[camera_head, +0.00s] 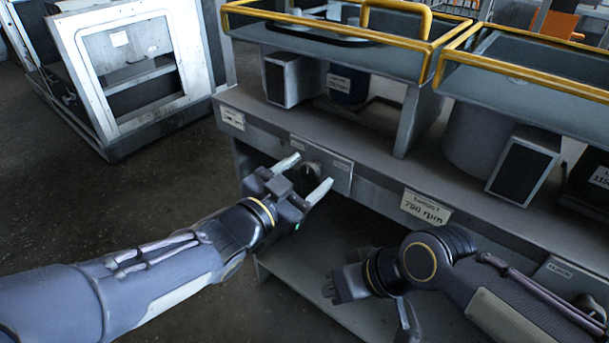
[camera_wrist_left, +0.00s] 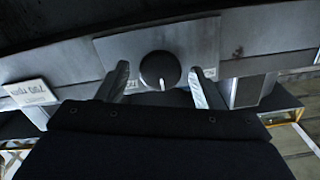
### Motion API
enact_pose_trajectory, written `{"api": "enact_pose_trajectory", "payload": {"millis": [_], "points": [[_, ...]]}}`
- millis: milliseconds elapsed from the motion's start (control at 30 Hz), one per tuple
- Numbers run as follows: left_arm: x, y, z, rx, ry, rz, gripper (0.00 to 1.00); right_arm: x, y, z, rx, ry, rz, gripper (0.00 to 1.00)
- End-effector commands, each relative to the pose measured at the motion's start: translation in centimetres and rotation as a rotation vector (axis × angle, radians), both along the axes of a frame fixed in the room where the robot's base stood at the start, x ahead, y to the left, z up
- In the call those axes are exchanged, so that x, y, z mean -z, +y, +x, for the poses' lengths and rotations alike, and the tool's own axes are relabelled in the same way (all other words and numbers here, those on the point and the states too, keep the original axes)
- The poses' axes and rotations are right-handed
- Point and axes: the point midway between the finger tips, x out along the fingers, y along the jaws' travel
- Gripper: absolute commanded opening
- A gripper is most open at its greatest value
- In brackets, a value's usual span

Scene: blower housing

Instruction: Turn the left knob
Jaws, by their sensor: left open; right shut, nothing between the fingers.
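The left knob (camera_head: 311,169) is a dark round dial on a grey metal plate on the front of the workbench. In the left wrist view the knob (camera_wrist_left: 160,70) shows with a white pointer mark toward the bottom of the picture. My left gripper (camera_head: 310,172) is open in front of it. Its two fingers (camera_wrist_left: 160,84) stand on either side of the knob, with a visible gap on each side. My right gripper (camera_head: 336,287) is shut and empty, low in front of the bench's lower shelf.
A sign reading 790 rpm (camera_head: 426,207) hangs on the bench front. Another knob (camera_head: 588,306) sits at the far right, partly behind my right arm. Yellow-railed trays (camera_head: 400,40) stand above the bench (camera_head: 375,135). A white-framed cabinet (camera_head: 85,60) stands at the left.

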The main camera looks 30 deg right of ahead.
Motion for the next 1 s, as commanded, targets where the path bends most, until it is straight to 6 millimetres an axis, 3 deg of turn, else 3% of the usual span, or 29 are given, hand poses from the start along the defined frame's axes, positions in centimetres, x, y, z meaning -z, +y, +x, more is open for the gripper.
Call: {"api": "enact_pose_trajectory", "payload": {"millis": [67, 400, 733, 1000], "points": [[0.0, 0.0, 0.0, 0.0, 0.0, 0.0, 0.6, 0.0, 0.0, 0.0, 0.0, 0.0, 0.0, 0.0], [0.0, 0.1, 0.0, 0.0, 0.0, 0.0, 0.17, 0.0, 0.0, 0.0, 0.0, 0.0, 0.0, 0.0], [0.2, 0.1, 0.0, -0.001, -0.039, 0.015, 0.16, 0.9, 0.0, 0.0, 0.0, 0.0, 0.0, 0.0], [0.5, 0.1, 0.0, -0.001, -0.195, 0.076, 0.16, 3.5, 0.0, 0.0, 0.0, 0.0, 0.0, 0.0]]}}
